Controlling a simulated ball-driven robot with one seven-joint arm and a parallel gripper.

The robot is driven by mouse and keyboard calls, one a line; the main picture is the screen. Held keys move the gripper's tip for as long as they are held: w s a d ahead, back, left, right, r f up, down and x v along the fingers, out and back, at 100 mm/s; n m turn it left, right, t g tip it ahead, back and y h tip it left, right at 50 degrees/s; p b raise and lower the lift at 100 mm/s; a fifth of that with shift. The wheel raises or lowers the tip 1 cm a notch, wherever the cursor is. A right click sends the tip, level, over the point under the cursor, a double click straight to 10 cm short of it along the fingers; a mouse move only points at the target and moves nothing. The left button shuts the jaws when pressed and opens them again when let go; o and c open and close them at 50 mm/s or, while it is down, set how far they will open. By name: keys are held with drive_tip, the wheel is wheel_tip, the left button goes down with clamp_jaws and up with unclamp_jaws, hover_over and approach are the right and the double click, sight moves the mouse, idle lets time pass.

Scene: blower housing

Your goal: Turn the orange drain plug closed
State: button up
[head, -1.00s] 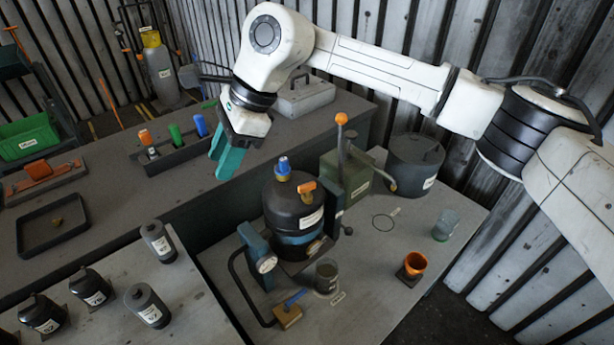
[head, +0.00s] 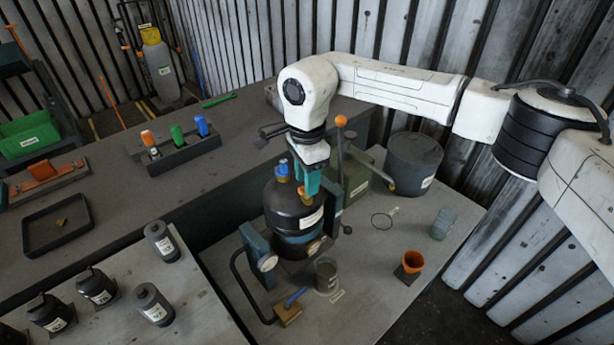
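A black vessel (head: 288,208) with a white label stands clamped on the right-hand bench. On its top are a blue cap (head: 282,168) and an orange plug-like fitting (head: 307,193). A brass fitting (head: 314,247) shows low on its front. My gripper (head: 307,186), with teal fingers, points down at the vessel top. The fingers are at the orange fitting and partly cover it. I cannot tell whether they touch it or are closed on it.
A lever with an orange knob (head: 341,121) stands close to the right of my gripper. A gauge (head: 267,262) is at the vessel's left. An orange cup (head: 412,262), a clear glass (head: 443,224) and a dark pot (head: 414,163) stand on the right, with bare bench between.

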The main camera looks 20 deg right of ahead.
drive_tip(key=shift+f, duration=0.65)
drive_tip(key=shift+c, duration=0.4)
clamp_jaws()
